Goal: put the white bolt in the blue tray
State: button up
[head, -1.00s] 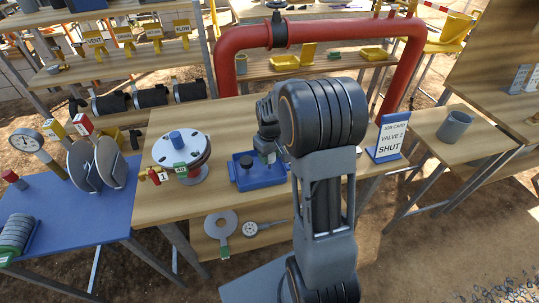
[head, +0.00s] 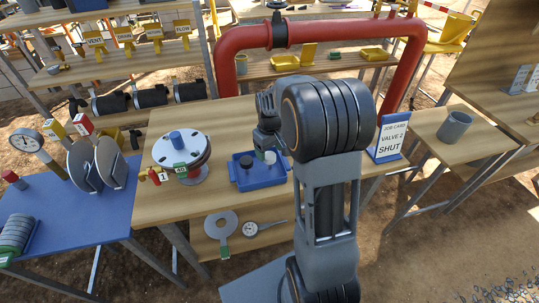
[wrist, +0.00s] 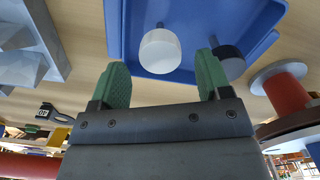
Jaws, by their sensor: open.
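The white bolt (head: 270,157) stands head up inside the blue tray (head: 262,183), on its right side. A dark bolt (head: 246,162) stands to its left in the same tray. In the wrist view the white bolt (wrist: 160,52) and the dark bolt (wrist: 230,63) show against the blue tray (wrist: 200,18). My gripper (wrist: 163,78) is open, its two green fingers apart with nothing between them. It is apart from the white bolt. In the head view my own arm hides the fingers.
A flange with a blue knob (head: 178,147) stands left of the tray. A job card (head: 391,136) reading "VALVE 2 SHUT" stands to the right. A red pipe (head: 330,32) arches behind. Bare wood lies between flange and tray.

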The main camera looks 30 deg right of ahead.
aim_at(270, 155)
notch_tip(270, 155, up, 8)
jog(key=r, duration=0.1)
jog(key=s+a+m+t, duration=0.1)
jog(key=s+a, duration=0.3)
jog(key=s, duration=0.4)
jog(key=s+a+m+t, duration=0.1)
jog(key=s+a+t, duration=0.2)
jog(key=s+a, duration=0.2)
jog(key=s, duration=0.3)
jog(key=shift+a+r, duration=0.2)
jog(key=shift+r, duration=0.05)
